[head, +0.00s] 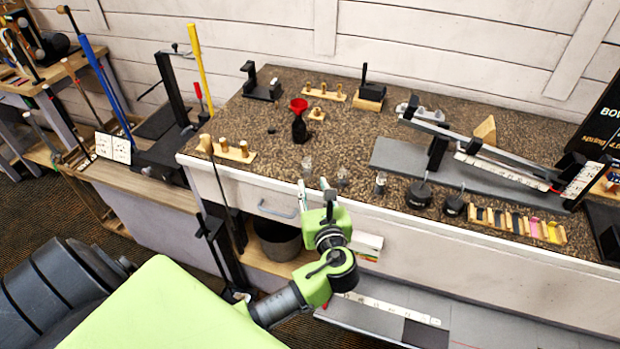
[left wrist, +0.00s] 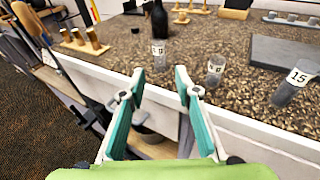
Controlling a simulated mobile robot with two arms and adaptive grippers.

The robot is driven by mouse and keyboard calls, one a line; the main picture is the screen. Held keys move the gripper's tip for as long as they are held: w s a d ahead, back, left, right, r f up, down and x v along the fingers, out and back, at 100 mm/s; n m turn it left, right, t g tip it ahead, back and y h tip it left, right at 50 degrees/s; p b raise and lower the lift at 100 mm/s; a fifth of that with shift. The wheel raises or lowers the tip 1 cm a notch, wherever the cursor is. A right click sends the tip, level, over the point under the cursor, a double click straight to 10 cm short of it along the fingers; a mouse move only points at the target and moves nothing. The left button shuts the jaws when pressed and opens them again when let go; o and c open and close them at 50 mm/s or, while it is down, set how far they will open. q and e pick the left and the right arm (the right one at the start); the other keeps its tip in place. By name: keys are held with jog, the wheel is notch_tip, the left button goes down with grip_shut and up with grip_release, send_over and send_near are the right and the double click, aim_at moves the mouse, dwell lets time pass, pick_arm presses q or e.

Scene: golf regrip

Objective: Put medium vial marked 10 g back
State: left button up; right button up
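Three small clear vials stand upright near the front edge of the speckled counter. The left vial (head: 307,165) also shows in the left wrist view (left wrist: 159,56), the middle vial (head: 343,177) there too (left wrist: 215,71), and the right vial (head: 381,183) as well (left wrist: 291,87). The right one's label reads 15; the other two labels are too small to read surely, so I cannot tell which is 10 g. My left gripper (head: 313,184) is at the counter's front edge, its fingers (left wrist: 160,74) open and empty, pointing toward the left vial but apart from it. My right gripper is out of view.
A black bottle with a red funnel (head: 299,120) stands behind the vials. A wooden block with pegs (head: 234,151) is to the left. Two black weights (head: 419,194) and a rack of small colored pieces (head: 517,224) are to the right. A drawer handle (head: 277,209) is below the edge.

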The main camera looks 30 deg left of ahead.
pick_arm(q)
jog(key=shift+v, duration=1.2)
